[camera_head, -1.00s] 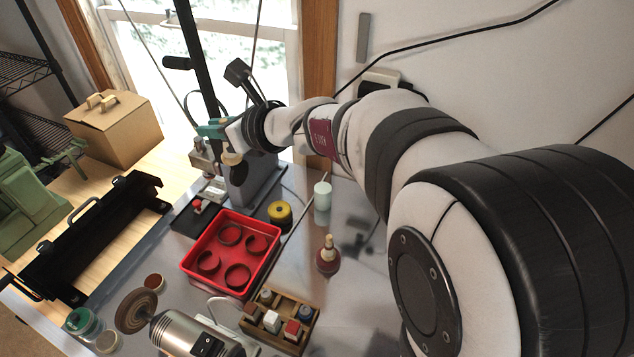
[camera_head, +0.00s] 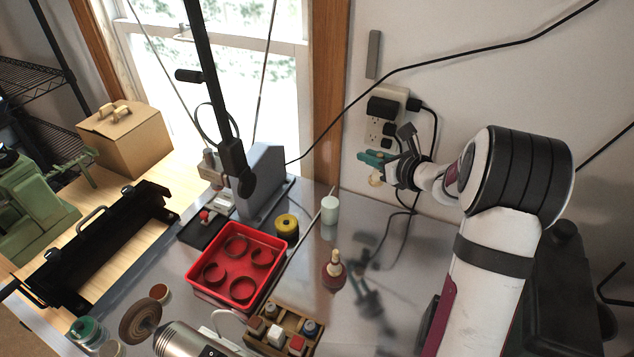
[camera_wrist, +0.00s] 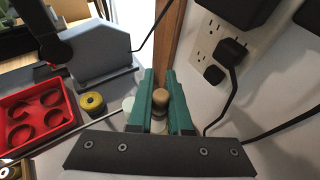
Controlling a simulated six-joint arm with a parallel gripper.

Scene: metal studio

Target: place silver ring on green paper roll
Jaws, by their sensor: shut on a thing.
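A red tray (camera_head: 218,300) with dark rings is further left. A dark red bottle (camera_head: 333,276) stands in front, near a wooden block tray (camera_head: 262,346). An outlet with plugs (camera_head: 385,112) and cables is on the wall.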

